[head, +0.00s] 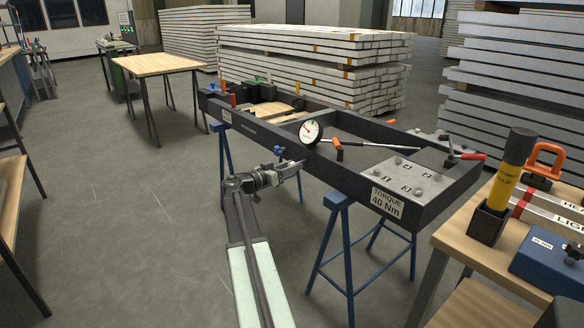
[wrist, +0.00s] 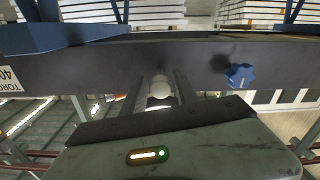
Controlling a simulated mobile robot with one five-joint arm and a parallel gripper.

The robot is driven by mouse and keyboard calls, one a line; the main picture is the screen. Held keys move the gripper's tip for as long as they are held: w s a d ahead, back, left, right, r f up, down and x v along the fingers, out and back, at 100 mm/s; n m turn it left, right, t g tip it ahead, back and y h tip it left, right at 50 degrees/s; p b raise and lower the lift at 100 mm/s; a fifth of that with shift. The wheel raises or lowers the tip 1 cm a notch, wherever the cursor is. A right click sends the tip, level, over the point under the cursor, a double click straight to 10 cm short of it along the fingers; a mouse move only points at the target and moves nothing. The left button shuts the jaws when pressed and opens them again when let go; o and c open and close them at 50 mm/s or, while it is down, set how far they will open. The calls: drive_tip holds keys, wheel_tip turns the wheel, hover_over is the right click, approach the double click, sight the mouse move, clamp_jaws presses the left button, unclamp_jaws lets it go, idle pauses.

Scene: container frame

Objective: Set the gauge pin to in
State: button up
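My gripper (head: 297,168) is at the near long side of the dark frame (head: 430,208), between the dial gauge (head: 311,131) and the floor. In the wrist view a pale round knob (wrist: 160,88), perhaps the gauge pin's head, sits between the two fingers of my gripper (wrist: 160,80), against the frame's dark side wall (wrist: 90,75). The fingers stand apart on both sides of it; whether they touch it is unclear. In the head view my gripper hides this knob. A blue star knob (head: 279,150) is left of my gripper; it also shows in the wrist view (wrist: 240,76).
The frame rests on blue trestles (head: 335,240). An orange-handled lever (head: 338,149) and a plate marked TORQUE 40 Nm (head: 388,202) are to the right. A wooden bench (head: 455,245) with tools stands at the right.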

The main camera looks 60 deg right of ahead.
clamp_jaws()
idle(1.2)
